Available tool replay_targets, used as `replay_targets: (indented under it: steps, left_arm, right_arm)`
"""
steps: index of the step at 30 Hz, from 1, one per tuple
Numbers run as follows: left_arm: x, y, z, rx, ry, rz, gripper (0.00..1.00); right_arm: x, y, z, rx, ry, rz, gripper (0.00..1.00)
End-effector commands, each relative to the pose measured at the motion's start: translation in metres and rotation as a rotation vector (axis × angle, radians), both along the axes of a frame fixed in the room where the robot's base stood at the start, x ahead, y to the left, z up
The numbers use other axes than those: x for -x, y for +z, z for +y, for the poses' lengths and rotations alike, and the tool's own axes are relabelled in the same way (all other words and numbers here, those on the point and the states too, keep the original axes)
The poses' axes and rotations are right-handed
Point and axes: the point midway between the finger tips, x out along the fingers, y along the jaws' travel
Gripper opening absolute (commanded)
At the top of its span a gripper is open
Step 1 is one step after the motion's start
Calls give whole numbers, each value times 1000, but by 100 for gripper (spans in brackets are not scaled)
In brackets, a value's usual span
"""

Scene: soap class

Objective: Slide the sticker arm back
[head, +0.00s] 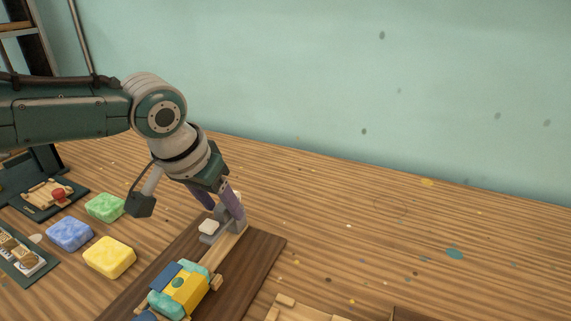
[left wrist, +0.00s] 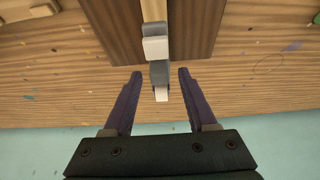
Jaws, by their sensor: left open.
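The sticker arm (head: 210,238) is a grey piece with a white block on it, at the far end of a pale wooden rail (head: 226,250) on a dark brown board (head: 262,254). It also shows in the left wrist view (left wrist: 159,72), with a white tip towards me. My left gripper (head: 226,210) is open, its purple fingers at the far end of the rail. In the left wrist view its fingertips (left wrist: 160,74) lie either side of the grey piece, with gaps on both sides. Whether they are at its height I cannot tell. My right gripper is not in view.
A yellow, blue and teal wrapped block (head: 182,288) sits on the near part of the board. Green (head: 105,207), blue (head: 69,234) and yellow (head: 109,257) soaps lie to the left. A wooden piece (head: 300,308) is at the front. The table's right side is clear.

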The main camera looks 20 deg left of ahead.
Motion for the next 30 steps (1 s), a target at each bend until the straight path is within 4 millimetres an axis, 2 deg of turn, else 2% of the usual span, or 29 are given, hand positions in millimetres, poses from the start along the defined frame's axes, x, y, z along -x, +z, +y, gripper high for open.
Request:
replay_targets:
  steps: [5,14,21,30]
  left_arm:
    - [2,7,0,0,-1,1,57]
    - [21,53,2,-1,-3,-1,57]
    - [34,83,3,0,-1,-1,57]
    - [38,92,3,0,0,0,57]
  right_arm:
    - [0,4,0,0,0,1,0]
    - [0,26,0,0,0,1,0]
    - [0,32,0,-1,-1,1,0]
    - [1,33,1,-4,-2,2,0]
